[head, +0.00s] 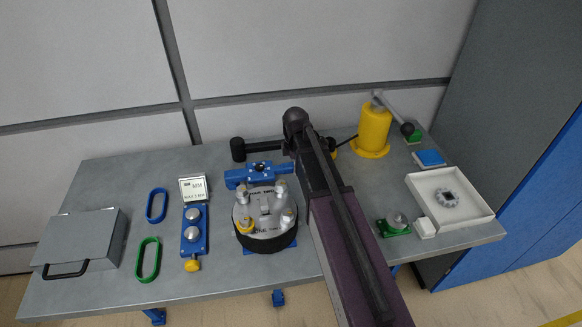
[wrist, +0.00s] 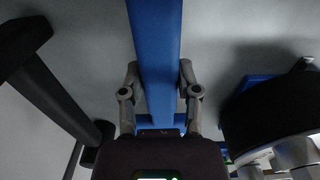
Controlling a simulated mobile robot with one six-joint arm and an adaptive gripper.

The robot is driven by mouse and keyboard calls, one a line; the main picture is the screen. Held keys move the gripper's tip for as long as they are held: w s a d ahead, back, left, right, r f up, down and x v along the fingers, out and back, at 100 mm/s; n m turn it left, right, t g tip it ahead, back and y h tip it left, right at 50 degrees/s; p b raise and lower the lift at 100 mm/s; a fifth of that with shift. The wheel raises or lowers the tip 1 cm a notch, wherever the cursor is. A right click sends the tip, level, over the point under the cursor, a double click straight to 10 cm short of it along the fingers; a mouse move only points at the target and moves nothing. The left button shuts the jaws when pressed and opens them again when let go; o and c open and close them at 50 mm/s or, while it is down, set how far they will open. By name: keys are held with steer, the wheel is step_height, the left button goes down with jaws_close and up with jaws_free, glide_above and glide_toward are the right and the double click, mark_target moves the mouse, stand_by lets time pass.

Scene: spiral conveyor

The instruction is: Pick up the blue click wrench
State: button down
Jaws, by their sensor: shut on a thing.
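The blue click wrench shows in the wrist view as a long, flat blue bar (wrist: 155,45). It runs from the top edge down between the fingers of my gripper (wrist: 158,72). The two grey fingers lie on either side of the bar, and the gripper is shut on it. The wrench's ends are not visible there; one passes out of the top of the view. In the head view I cannot make out the gripper's fingers, and I cannot tell for sure which blue part there is the wrench.
A round drum (head: 264,232) with silver knobs stands close by; its black side (wrist: 270,120) is right of my gripper. A blue piece (head: 257,176) lies behind it. A yellow cylinder (head: 373,128) and white tray (head: 475,213) are right; a grey box (head: 85,240) is left.

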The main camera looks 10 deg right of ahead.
steer(key=shift+r, duration=0.15)
step_height(320, 180, up, 10)
steer(key=p, duration=1)
steer(key=shift+f, duration=0.2)
